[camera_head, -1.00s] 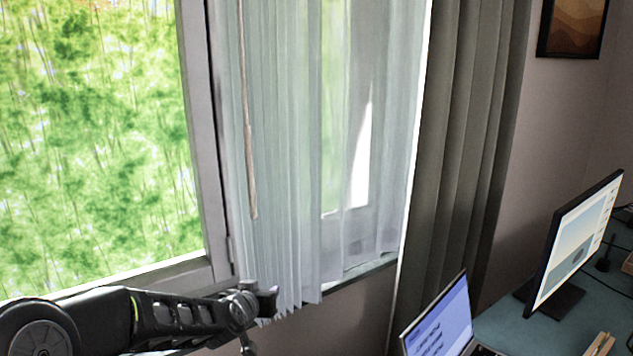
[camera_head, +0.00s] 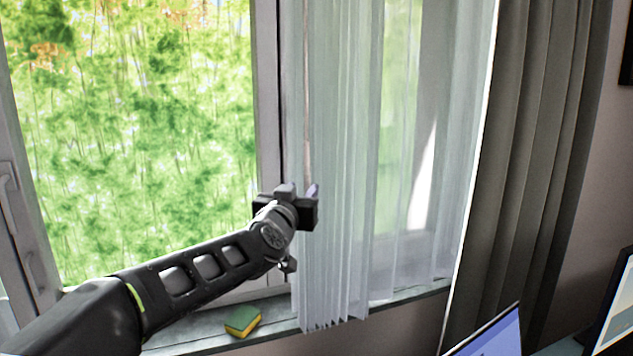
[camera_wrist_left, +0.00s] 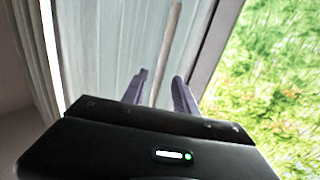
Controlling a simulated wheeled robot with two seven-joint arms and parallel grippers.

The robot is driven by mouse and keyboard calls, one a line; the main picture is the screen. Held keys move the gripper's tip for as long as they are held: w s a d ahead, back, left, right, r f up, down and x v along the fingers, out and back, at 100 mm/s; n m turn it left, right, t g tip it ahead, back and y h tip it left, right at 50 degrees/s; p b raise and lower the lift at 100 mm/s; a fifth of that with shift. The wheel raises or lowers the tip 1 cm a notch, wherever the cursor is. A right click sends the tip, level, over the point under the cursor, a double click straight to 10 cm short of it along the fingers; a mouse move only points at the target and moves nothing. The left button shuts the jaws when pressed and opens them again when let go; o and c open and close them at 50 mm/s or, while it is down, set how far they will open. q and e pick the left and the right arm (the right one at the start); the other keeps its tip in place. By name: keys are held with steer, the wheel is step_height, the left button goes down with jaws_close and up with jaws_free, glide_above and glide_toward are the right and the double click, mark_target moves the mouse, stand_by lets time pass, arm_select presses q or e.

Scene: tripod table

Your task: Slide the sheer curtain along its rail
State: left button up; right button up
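The pale sheer curtain (camera_head: 340,160) hangs in pleats over the right part of the window; it also shows in the left wrist view (camera_wrist_left: 110,45). A thin brownish wand (camera_head: 306,120) hangs along its left edge. My left gripper (camera_head: 299,191) is at this edge, in front of the wand's lower part. In the left wrist view the two fingers (camera_wrist_left: 160,90) are apart, and the wand (camera_wrist_left: 166,45) shows in the gap between them. I cannot tell whether it is between the fingertips or just beyond them. The rail is out of view. My right gripper is not in view.
A green and yellow sponge (camera_head: 243,321) lies on the window sill (camera_head: 275,308) below my left arm. A dark grey curtain (camera_head: 535,130) hangs to the right. A laptop (camera_head: 490,335) and a monitor (camera_head: 615,310) stand at lower right. The window frame (camera_head: 268,100) is just left of the sheer curtain.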

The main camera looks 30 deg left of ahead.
arm_select(q)
steer(key=x, duration=0.8)
steer(key=shift+c, duration=0.4)
jaws_close()
stand_by(1.1)
